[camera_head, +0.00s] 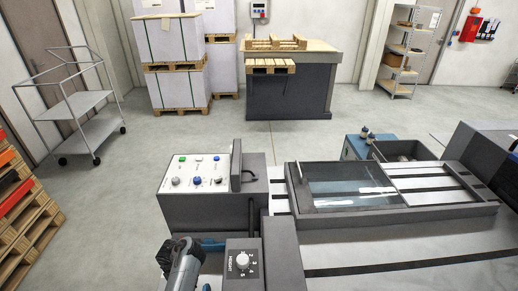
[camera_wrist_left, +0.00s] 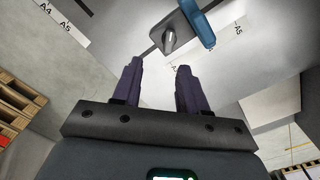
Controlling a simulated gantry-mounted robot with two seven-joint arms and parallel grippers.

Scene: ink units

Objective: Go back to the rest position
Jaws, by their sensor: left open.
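My left gripper (camera_wrist_left: 157,78) shows in the left wrist view with its two dark fingers spread apart. Nothing is between them. Beyond the fingertips is a light grey machine surface with a dark knob (camera_wrist_left: 169,38) and a blue handle (camera_wrist_left: 199,24). The fingers look apart from both, though the exact distance is hard to judge. In the head view, part of my left arm shows at the bottom, left of the height dial (camera_head: 242,261); I cannot make out its fingertips there. My right gripper is in neither view.
A control box (camera_head: 200,178) with buttons stands just beyond my arm. A machine bed with a glassy tray (camera_head: 345,182) extends right. A cart (camera_head: 88,105) stands at the back left, and pallets (camera_head: 22,215) at the left edge. Open floor lies between them.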

